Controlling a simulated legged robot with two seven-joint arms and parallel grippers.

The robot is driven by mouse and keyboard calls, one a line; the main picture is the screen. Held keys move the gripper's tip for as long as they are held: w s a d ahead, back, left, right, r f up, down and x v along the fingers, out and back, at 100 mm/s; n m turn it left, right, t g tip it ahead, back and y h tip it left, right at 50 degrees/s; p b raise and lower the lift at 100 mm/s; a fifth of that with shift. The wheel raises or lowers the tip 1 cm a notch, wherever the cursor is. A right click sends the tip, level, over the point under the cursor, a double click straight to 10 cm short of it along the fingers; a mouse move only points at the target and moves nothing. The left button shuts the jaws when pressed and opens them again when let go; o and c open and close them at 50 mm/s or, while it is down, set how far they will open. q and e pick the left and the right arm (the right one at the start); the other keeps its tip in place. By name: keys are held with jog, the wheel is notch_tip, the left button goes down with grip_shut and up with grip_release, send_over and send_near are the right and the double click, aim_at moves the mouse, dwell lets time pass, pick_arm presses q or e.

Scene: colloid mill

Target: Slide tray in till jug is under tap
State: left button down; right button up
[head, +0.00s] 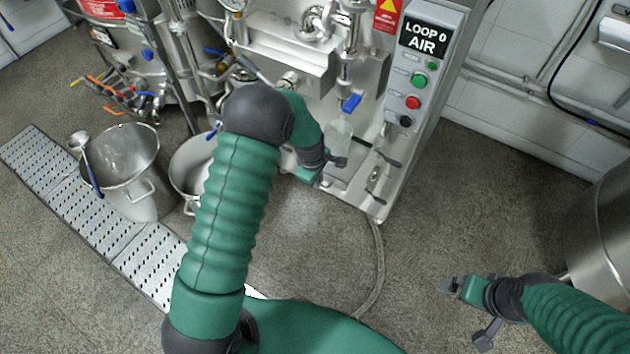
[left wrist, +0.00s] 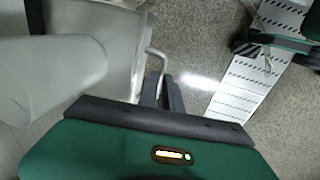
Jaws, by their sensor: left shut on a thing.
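The translucent jug (head: 339,132) stands on the metal tray at the foot of the machine. In the left wrist view the jug (left wrist: 50,75) fills the left side, beside the tray (left wrist: 118,35) and its bent rod handle (left wrist: 158,58). The tap with a blue lever (head: 351,103) shows just above the jug in the head view; I cannot tell whether the jug is directly beneath its outlet. My left gripper (head: 325,183) is low at the tray's front, its fingers (left wrist: 163,88) shut on the tray handle. My right gripper (head: 448,285) is over bare floor, away from the tray; its finger opening is unclear.
A control panel (head: 420,80) with buttons flanks the tap on the right. Steel pots (head: 130,180) stand at left beside a perforated floor grate (head: 60,190). A hose (head: 378,265) runs along the floor. A steel vessel (head: 605,230) is at far right.

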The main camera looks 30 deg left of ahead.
pick_arm(q)
jog(key=shift+a, duration=0.15)
jog(key=c, duration=1.5)
grip_release()
jog(key=s+r+p, duration=0.1)
jog(key=r, duration=0.4)
jog(key=s+r+p, duration=0.1)
jog(key=r+p, duration=0.1)
jog(key=r, duration=0.4)
jog(key=s+r+p, duration=0.1)
jog(key=r+p, duration=0.1)
jog(key=r, duration=0.3)
jog(key=shift+r, duration=0.25)
